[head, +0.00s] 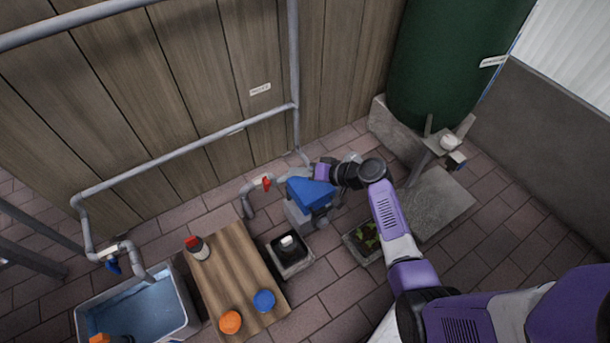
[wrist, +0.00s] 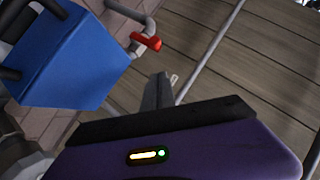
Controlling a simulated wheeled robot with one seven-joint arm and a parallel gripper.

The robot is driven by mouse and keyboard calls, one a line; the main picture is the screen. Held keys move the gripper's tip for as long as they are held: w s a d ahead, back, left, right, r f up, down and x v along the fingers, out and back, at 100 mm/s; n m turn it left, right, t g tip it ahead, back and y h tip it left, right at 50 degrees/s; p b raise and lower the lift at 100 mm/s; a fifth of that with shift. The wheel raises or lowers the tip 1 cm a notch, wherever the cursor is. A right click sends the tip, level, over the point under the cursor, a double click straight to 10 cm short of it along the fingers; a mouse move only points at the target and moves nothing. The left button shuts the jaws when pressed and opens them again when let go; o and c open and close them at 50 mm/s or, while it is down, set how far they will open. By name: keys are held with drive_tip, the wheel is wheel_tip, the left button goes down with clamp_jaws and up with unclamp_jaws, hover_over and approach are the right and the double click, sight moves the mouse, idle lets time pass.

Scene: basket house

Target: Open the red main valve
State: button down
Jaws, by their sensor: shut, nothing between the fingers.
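The red valve handle (head: 267,182) sits on a grey pipe just left of a blue box-shaped unit. In the wrist view the red handle (wrist: 147,42) is beyond the fingertips, up and slightly left, apart from them. My gripper (wrist: 161,80) is shut and empty; its fingers point up the picture toward the plank wall. In the head view my purple gripper (head: 323,171) is just behind the blue unit, right of the valve, its fingertips mostly hidden.
The blue unit (head: 310,192) stands close to my gripper and also fills the wrist view's upper left (wrist: 68,58). Grey pipes (head: 190,147) run along the plank wall. A wooden bench (head: 230,265), a water basin (head: 140,305) and a green tank (head: 450,60) stand around.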

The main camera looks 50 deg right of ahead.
sight(266, 179)
drive_tip(key=w+a+f+b, duration=0.3)
drive_tip(key=w+f, duration=0.2)
drive_tip(key=shift+a, duration=0.4)
drive_tip(key=shift+w, duration=0.1)
drive_tip(key=shift+w+a+r+p, duration=0.15)
drive_tip(key=shift+a+p, duration=0.15)
drive_tip(key=shift+p, duration=0.15)
